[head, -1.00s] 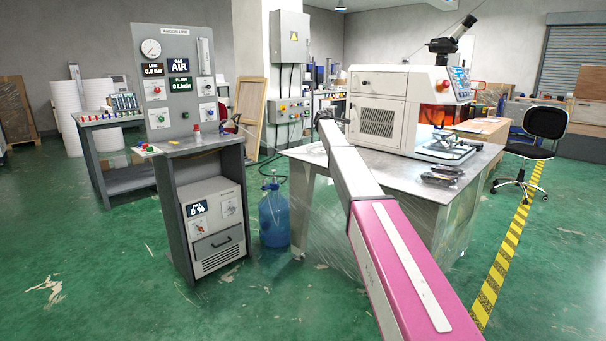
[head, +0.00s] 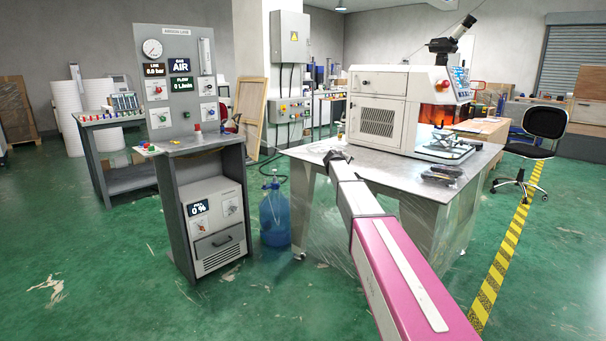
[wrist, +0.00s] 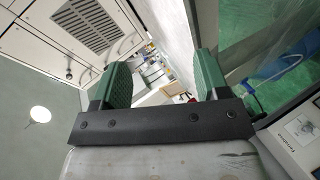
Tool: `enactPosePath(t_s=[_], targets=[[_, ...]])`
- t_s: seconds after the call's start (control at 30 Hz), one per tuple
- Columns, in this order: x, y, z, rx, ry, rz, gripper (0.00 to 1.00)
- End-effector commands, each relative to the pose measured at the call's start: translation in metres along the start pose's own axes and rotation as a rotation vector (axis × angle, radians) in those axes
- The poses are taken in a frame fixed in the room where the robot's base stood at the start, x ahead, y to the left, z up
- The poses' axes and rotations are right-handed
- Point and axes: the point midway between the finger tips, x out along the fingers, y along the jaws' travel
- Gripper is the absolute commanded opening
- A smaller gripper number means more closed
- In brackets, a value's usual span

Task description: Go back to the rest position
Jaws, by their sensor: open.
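My gripper shows in the wrist view (wrist: 155,85) with its two green fingers apart and nothing between them. In the head view my pink and grey arm reaches forward from the lower right. Its far end is in front of the near left part of the metal table, and the gripper's fingers cannot be made out there. The white machine (head: 385,110) stands on the metal table (head: 395,178), beyond my arm. Its vented side also shows at the upper left of the wrist view (wrist: 88,22).
The argon line panel (head: 180,80) and its grey cabinet (head: 213,215) stand left of my arm. A blue bottle (head: 274,218) is on the floor between cabinet and table. A black chair (head: 535,150) and striped floor tape (head: 510,245) are at right. Green floor in front is open.

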Motion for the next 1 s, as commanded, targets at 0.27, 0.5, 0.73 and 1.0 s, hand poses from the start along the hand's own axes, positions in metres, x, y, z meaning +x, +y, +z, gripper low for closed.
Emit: enactPosePath(t_s=[0.27, 0.5, 0.73, 1.0], targets=[[-0.064, -0.125, 0.136, 0.200, -0.175, -0.255, 0.68], [-0.138, -0.218, 0.238, 0.364, -0.346, -0.480, 0.68], [-0.232, -0.296, 0.325, 0.509, -0.528, -0.703, 0.68], [-0.322, -0.347, 0.385, 0.625, -0.693, -0.899, 0.68]])
